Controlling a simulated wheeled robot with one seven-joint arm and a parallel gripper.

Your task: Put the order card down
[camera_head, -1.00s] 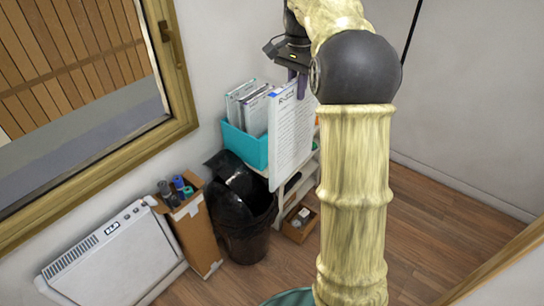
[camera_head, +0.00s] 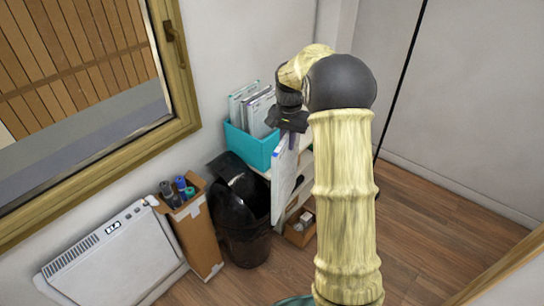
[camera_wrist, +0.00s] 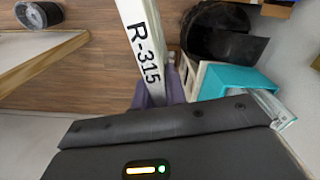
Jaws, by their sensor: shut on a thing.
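The order card (camera_head: 283,166) is a white sheet with print on it. It hangs nearly upright below my gripper (camera_head: 291,139) in the head view, in front of the shelf unit. In the wrist view the card (camera_wrist: 141,45) runs up from the purple fingers (camera_wrist: 160,92) and reads "R-315". My gripper is shut on the card's top end. A teal bin (camera_head: 249,147) holding several other cards or folders stands on the shelf to the left of the gripper. My arm hides part of the shelf.
A black waste bin (camera_head: 240,225) stands below the teal bin. A cardboard box (camera_head: 194,235) with bottles and a white heater (camera_head: 112,258) are to its left. A small wooden box (camera_head: 299,232) is low by the shelf. Open floor lies to the right.

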